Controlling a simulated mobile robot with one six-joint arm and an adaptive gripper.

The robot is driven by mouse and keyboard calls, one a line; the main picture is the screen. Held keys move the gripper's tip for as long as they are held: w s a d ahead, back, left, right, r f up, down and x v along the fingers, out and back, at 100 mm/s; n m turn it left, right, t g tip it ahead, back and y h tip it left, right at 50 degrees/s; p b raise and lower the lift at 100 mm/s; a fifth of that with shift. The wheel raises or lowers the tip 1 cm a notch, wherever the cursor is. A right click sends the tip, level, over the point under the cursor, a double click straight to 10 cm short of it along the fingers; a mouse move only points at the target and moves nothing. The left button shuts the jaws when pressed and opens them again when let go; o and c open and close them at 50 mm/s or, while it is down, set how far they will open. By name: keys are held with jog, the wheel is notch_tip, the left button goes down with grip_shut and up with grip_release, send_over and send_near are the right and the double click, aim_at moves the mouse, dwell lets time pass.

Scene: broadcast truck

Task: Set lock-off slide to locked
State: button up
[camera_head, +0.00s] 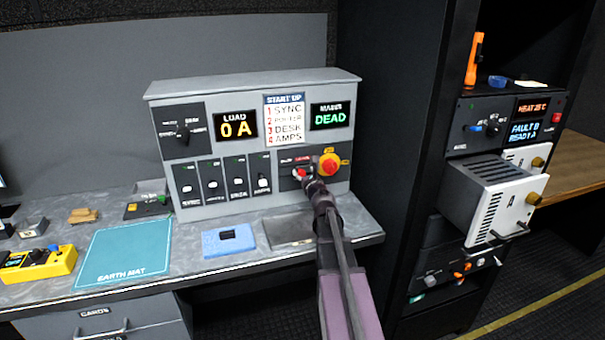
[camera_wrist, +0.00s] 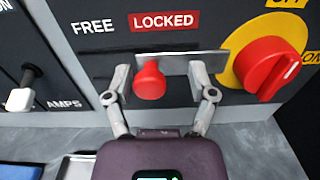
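The lock-off slide is a red knob (camera_wrist: 150,82) on a silver plate (camera_wrist: 190,63), below the FREE and LOCKED labels in the wrist view. The knob stands beneath the left part of the red LOCKED label (camera_wrist: 166,21). The plate's right end reaches over the yellow disc of the red rotary switch (camera_wrist: 270,66). My gripper (camera_wrist: 158,76) is open, one finger on each side of the knob, with visible gaps. In the head view the red knob (camera_head: 300,173) shows just beyond my gripper's end, which partly covers that panel.
The rotary switch (camera_head: 330,163) is close on the right. Several small breaker levers (camera_head: 237,183) are on the left. A LOAD display (camera_head: 235,124) reads 0 A and another display (camera_head: 330,115) reads DEAD.

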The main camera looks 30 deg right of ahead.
jog(key=shift+w+a+f, duration=0.1)
jog(key=shift+a, duration=0.05)
jog(key=shift+s+a, duration=0.2)
jog(key=shift+s, duration=0.35)
jog(key=v, duration=1.1)
